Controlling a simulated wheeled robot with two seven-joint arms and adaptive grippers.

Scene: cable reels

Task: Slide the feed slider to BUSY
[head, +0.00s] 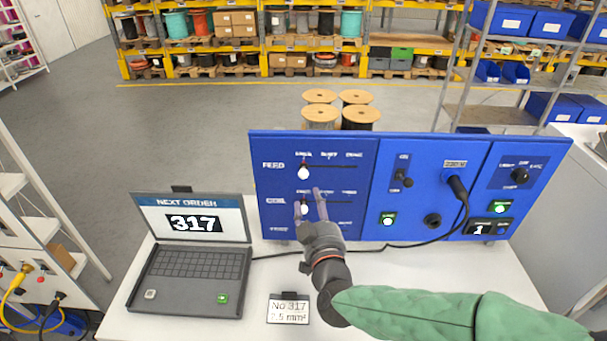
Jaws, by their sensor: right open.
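The feed slider's white knob (303,173) is at the left end of its slot, under the first label, on the upper left of the blue panel (367,228). The BUSY label (329,155) is above the middle of that slot. A second white knob, the coil slider's (304,209), sits at the left of the row below. My right gripper (310,201) is open and empty, in front of the coil row, below the feed knob. In the picture the coil knob shows between its fingers; I cannot tell if they touch it. My left gripper is out of view.
A black cable (464,212) is plugged into the panel's middle section. Wooden reels (320,115) stand behind the panel.

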